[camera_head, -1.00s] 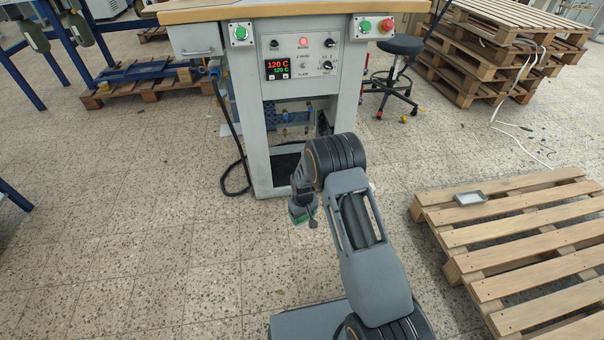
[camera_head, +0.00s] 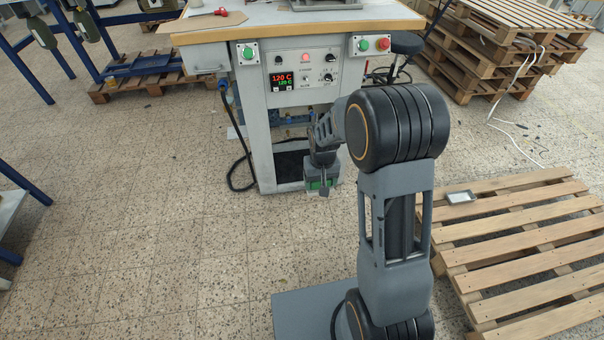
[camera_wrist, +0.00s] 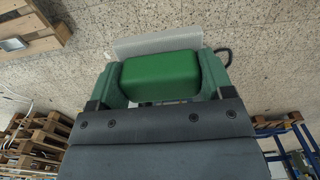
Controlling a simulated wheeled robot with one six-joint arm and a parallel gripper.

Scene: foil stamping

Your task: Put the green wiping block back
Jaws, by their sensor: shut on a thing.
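The green wiping block (camera_wrist: 162,76) is between the two fingers of my gripper (camera_wrist: 160,82) in the wrist view. It has a rounded green body with a pale grey pad (camera_wrist: 158,43) along its far side. My gripper is shut on it. In the head view my gripper (camera_head: 320,186) hangs in the air in front of the machine's lower part, with a bit of green showing at its end. Most of the block is hidden there. A small grey tray (camera_head: 460,197) lies on the wooden pallet at the right, well apart from my gripper.
The stamping machine (camera_head: 300,118) stands ahead, with a wooden-edged worktop (camera_head: 290,30) and a control panel. The low pallet (camera_head: 520,235) fills the right side. The tiled floor at left is clear.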

